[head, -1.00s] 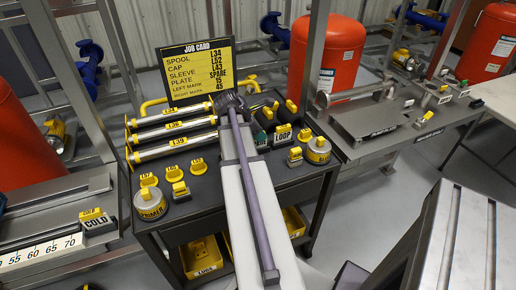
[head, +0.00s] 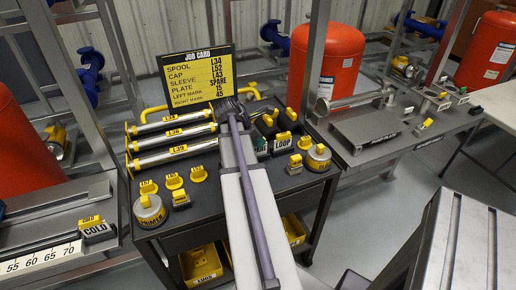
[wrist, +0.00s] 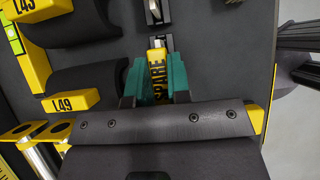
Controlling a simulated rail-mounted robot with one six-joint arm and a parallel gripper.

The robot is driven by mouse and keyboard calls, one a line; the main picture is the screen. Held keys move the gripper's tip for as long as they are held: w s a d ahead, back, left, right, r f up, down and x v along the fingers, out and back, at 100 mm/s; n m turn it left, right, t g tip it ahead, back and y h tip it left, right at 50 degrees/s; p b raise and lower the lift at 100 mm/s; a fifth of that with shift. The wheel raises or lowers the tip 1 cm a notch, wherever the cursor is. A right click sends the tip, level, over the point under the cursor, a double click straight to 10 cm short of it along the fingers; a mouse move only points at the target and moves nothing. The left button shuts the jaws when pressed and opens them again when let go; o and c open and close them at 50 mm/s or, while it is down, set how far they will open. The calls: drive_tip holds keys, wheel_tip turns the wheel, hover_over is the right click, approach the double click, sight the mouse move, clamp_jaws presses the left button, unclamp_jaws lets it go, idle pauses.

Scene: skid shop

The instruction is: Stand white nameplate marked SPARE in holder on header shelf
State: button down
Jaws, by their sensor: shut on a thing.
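My gripper (wrist: 156,85) has teal fingers, shut on the nameplate marked SPARE (wrist: 157,74) in the wrist view. The lettering shows on a yellow face, with a pale block at its far end. The plate is low over the dark cart top; whether it still touches it I cannot tell. In the head view the SPARE plate (head: 261,148) shows partly beside my arm, just left of the LOOP plate (head: 283,142). I cannot make out which fixture is the plate's holder or which surface is the header shelf.
The black cart (head: 222,212) also carries yellow-ended spools (head: 175,133), small yellow-topped pieces and round tins. A job card (head: 198,75) stands behind, reading PLATE SPARE. A grey bench (head: 365,145) with fixtures is at right. Yellow-ended black sleeves (wrist: 85,82) lie close left of my gripper.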

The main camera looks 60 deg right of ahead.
drive_tip(key=shift+r+p, duration=3.05)
drive_tip(key=shift+r, duration=0.3)
